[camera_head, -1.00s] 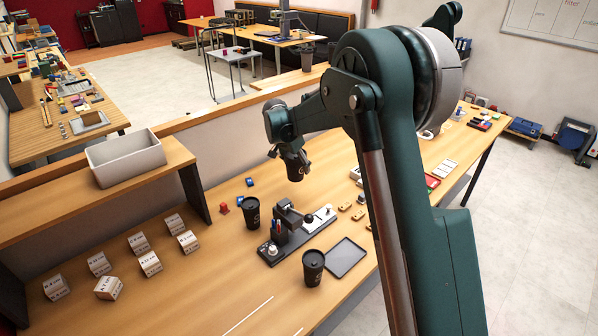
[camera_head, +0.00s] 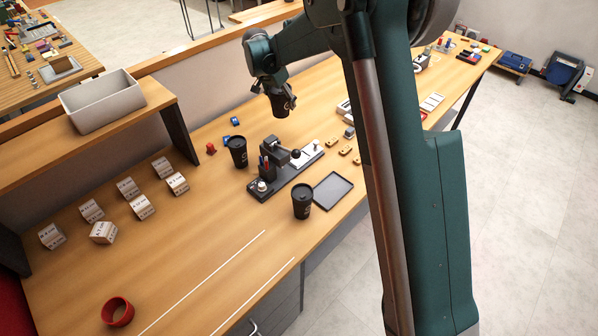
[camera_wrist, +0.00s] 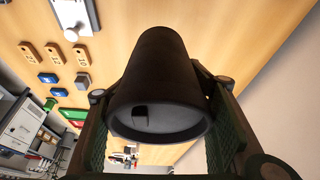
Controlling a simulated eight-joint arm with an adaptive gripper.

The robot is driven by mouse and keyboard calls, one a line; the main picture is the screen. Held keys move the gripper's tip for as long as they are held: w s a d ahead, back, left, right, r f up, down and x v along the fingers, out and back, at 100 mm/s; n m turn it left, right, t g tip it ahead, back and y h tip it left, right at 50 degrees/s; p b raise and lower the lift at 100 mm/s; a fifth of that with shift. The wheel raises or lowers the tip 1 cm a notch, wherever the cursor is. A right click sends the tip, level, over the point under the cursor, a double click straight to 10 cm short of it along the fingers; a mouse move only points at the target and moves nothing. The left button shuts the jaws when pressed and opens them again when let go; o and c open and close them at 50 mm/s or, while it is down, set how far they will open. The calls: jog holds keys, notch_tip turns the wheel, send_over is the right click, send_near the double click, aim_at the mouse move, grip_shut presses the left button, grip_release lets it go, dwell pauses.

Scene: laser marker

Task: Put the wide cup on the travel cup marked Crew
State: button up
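My gripper (camera_head: 272,84) is shut on a black cup (camera_head: 281,104), which seems to be the wide cup. It hangs above the table near the back divider. In the wrist view, the held cup (camera_wrist: 158,85) sits between both fingers with its open mouth toward the camera. Two dark travel cups stand upright on the table: one (camera_head: 237,152) left of the marking machine, one (camera_head: 302,201) in front of it, beside a dark tray. Pale marks show on them, but I cannot read which says Crew.
The black laser marking machine (camera_head: 285,168) stands between the travel cups. The flat dark tray (camera_head: 333,190) lies to its right. Several white labelled blocks (camera_head: 142,207) stand at left. A grey bin (camera_head: 101,99) sits on the shelf.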

jog(key=s+d+r, duration=0.1)
jog(key=s+r, duration=0.3)
jog(key=s, duration=0.5)
jog(key=s+d+r, duration=0.1)
jog(key=s+r, duration=0.4)
jog(key=s, duration=0.5)
notch_tip(320, 180, up, 3)
jog(key=p, duration=0.2)
send_over(307, 188)
jog(key=shift+f+m, duration=0.15)
jog(key=shift+m, duration=0.25)
jog(key=shift+w+f, duration=0.1)
jog(key=shift+f+b, duration=0.5)
jog(key=shift+f, duration=2.35)
jog(key=shift+f, duration=0.1)
jog(key=shift+f+b, duration=0.3)
jog(key=shift+f, duration=1.65)
jog(key=shift+f, duration=0.2)
